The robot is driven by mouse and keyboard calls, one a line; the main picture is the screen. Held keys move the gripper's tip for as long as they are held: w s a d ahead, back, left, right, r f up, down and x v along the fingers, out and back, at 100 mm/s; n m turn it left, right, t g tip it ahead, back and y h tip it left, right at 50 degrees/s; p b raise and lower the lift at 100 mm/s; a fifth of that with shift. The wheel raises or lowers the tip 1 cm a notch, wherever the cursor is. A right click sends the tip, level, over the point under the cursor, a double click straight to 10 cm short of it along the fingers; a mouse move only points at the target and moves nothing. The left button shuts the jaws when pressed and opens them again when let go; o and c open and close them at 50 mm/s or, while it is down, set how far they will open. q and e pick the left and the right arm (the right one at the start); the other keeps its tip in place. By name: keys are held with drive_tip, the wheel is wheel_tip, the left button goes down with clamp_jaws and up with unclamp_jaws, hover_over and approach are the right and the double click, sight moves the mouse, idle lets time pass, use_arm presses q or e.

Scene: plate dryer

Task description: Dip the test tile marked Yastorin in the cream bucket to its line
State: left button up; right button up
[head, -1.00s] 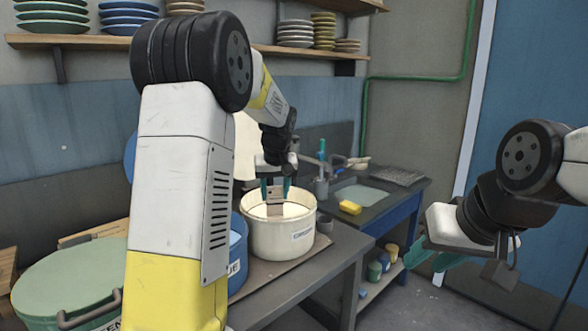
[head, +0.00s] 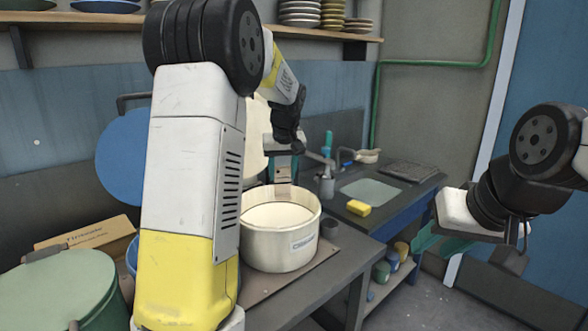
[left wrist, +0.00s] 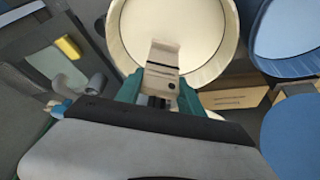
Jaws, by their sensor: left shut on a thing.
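The cream bucket (head: 270,248) stands on the bench, open, with pale cream liquid inside; it also shows in the left wrist view (left wrist: 229,40). My left gripper (head: 283,156) is shut on a small test tile (head: 283,172), held upright with its lower end near the height of the bucket's far rim. In the left wrist view the tile (left wrist: 163,58) sits between the teal fingers (left wrist: 160,88), over the bucket's opening. It has dark cross lines and a dark dot; no name on it is readable. My right gripper (head: 432,240) is off to the right, its jaw gap unclear.
A green bucket (head: 62,292) stands at the left, and a blue bucket (left wrist: 289,30) is beside the cream one. A blue lid (head: 122,160) leans behind. A yellow sponge (head: 358,208) lies by the sink (head: 370,190).

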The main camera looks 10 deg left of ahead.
use_arm(q)
wheel_tip(320, 180, down, 14)
drive_tip(key=shift+f, duration=0.2)
idle(2.2)
drive_tip(key=shift+f, duration=0.35)
idle(0.6)
idle(1.0)
drive_tip(key=shift+r, duration=7.15)
